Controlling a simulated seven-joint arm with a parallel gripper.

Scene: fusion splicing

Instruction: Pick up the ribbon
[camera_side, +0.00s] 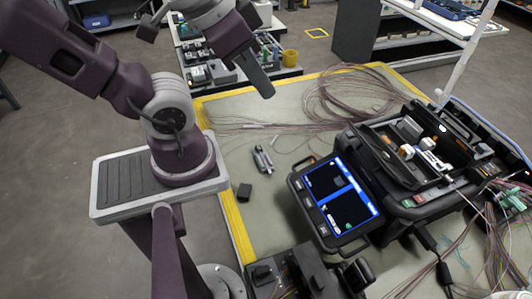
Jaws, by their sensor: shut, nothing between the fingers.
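Thin brownish-pink ribbon fibre (335,98) lies in loose loops at the back of the work mat, with strands trailing to the left. More strands (494,243) gather at the right edge near green clips. I cannot tell which single strand is the task's ribbon. My gripper (266,92) hangs in the upper middle, above the back left part of the mat, and points down. It is shut and empty, apart from the fibre. Its fingertips are small and hard to make out.
A black splicer case (425,160) with a lit screen (341,197) fills the right of the mat (250,190). Black devices (305,272) stand at the front. The mat's left middle is mostly clear.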

